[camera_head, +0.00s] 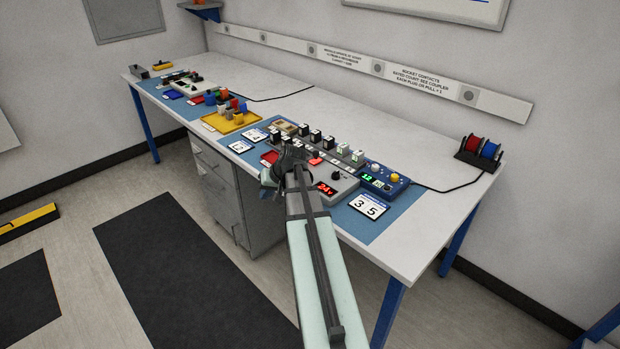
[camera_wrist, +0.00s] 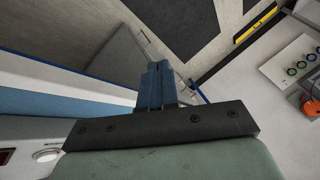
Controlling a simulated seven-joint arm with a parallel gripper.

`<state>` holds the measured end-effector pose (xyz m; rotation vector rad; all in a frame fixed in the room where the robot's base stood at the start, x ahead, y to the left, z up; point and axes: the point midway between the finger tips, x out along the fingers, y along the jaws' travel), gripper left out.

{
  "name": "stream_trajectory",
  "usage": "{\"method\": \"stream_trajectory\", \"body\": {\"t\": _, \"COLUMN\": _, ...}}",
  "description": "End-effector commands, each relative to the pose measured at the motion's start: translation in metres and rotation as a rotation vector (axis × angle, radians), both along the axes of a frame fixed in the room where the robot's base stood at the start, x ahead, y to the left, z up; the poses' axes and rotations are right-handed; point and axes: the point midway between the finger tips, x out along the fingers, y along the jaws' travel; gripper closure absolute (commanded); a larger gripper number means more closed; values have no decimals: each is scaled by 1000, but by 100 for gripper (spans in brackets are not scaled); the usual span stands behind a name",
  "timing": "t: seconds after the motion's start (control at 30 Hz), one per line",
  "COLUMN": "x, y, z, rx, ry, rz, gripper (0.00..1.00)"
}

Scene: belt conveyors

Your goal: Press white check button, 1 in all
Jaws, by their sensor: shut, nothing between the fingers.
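A round white button (camera_wrist: 46,155) shows at the lower left of the wrist view, on a pale panel beside a dark display window; it is partly cut off by my gripper body. I cannot pick it out in the head view, where my arm covers part of the grey control unit (camera_head: 348,184) with the red 24 V display. My gripper (camera_wrist: 158,75) is shut and empty, its blue-grey fingers together above the blue mat's edge area. In the head view my gripper's end is over the front of the bench, near the grey unit, with its fingertips not clear.
A blue meter box (camera_head: 385,181) with a green display and yellow knob stands right of the grey unit. Number cards (camera_head: 369,205) lie on the blue mat. A yellow tray (camera_head: 231,124) of coloured parts is further left. Red and blue wire spools (camera_head: 479,148) stand at the right.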

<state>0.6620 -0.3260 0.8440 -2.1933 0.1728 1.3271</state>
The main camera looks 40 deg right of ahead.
Motion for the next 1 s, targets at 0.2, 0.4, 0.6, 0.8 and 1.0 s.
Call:
{"method": "stream_trajectory", "body": {"t": 0.2, "x": -10, "y": -71, "z": 49, "rx": 12, "ry": -95, "rz": -79, "gripper": 100}}
{"method": "stream_trajectory", "body": {"t": 0.4, "x": -27, "y": -124, "z": 90, "rx": 15, "ry": -173, "rz": -137, "gripper": 100}}
{"method": "stream_trajectory", "body": {"t": 0.6, "x": -41, "y": -157, "z": 118, "rx": 13, "ry": -225, "rz": -170, "gripper": 100}}
{"method": "stream_trajectory", "body": {"t": 0.8, "x": -47, "y": -169, "z": 128, "rx": 13, "ry": -244, "rz": -183, "gripper": 100}}
{"method": "stream_trajectory", "body": {"t": 1.0, "x": -47, "y": -169, "z": 129, "rx": 12, "ry": -245, "rz": -184, "gripper": 100}}
